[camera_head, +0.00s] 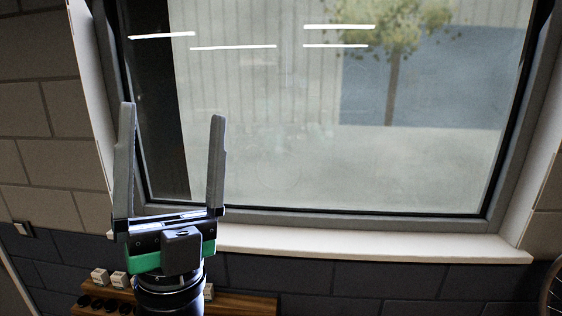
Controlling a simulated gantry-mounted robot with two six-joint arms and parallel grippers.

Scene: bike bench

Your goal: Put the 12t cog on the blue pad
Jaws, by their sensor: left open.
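My left gripper (172,110) is raised in front of the window with its fingers pointing up. Its two grey fingers are wide apart and nothing is between them. I see no 12t cog and no blue pad in the head view. My right gripper is not in view.
A large window (300,130) with a white sill (370,243) fills most of the view. Below it, partly behind my gripper, a wooden shelf (250,304) carries small pale blocks (99,276) and dark round items (97,304). Part of a wheel (551,290) shows at the right edge.

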